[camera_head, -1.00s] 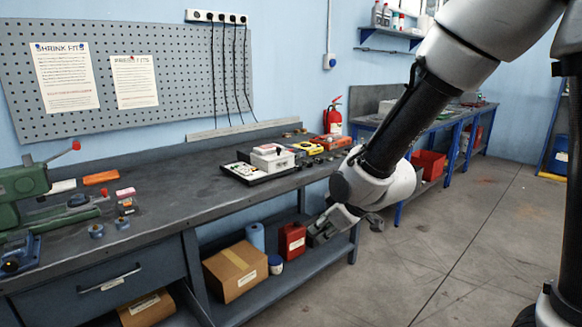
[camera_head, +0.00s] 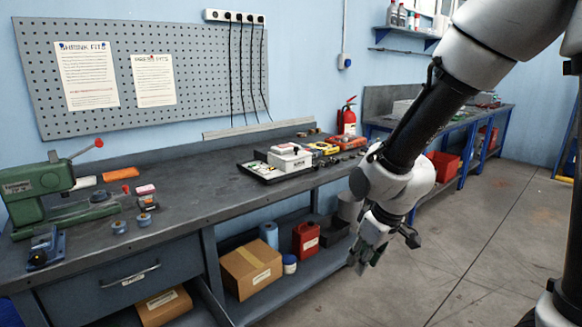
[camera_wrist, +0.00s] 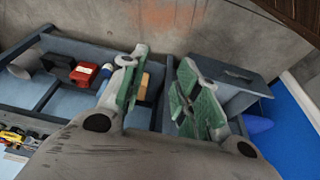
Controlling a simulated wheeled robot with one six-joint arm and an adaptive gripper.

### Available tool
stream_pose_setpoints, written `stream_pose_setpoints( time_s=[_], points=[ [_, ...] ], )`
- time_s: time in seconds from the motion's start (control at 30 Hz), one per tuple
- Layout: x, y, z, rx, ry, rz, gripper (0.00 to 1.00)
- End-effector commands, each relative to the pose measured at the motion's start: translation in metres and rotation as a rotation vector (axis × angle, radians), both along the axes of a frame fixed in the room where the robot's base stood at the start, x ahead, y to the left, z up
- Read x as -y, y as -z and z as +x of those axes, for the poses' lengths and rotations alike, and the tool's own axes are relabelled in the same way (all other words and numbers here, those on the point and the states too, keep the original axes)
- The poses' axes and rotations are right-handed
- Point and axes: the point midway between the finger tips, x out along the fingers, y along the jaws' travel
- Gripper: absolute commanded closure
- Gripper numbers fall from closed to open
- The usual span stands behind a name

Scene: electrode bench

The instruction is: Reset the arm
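My gripper (camera_head: 366,260) hangs in front of the bench, to the right of the lower shelf in the head view, pointing down. In the wrist view my gripper (camera_wrist: 156,95) shows its two green-padded fingers spread apart, with nothing between them. My arm (camera_head: 425,120) comes down from the upper right and is bent at the wrist.
The workbench (camera_head: 215,185) carries a green press (camera_head: 40,190) and a white box (camera_head: 290,157). Its lower shelf holds a cardboard box (camera_head: 250,268) and a red canister (camera_head: 306,239), also in the wrist view (camera_wrist: 84,74). Floor (camera_head: 470,260) at right is clear.

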Motion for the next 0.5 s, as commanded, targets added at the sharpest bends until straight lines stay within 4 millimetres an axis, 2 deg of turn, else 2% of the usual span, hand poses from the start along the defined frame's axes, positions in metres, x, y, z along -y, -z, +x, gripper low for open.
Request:
stream_pose_setpoints(
  time_s=[0.1, 0.23, 0.5],
  points=[
    [0.028, -0.023, -0.032, -0.108, 0.084, -0.033, 0.68],
    [0.066, -0.057, -0.060, -0.167, 0.198, -0.052, 0.68],
    [0.151, -0.137, -0.125, -0.122, 0.478, -0.032, 0.68]
  ],
)
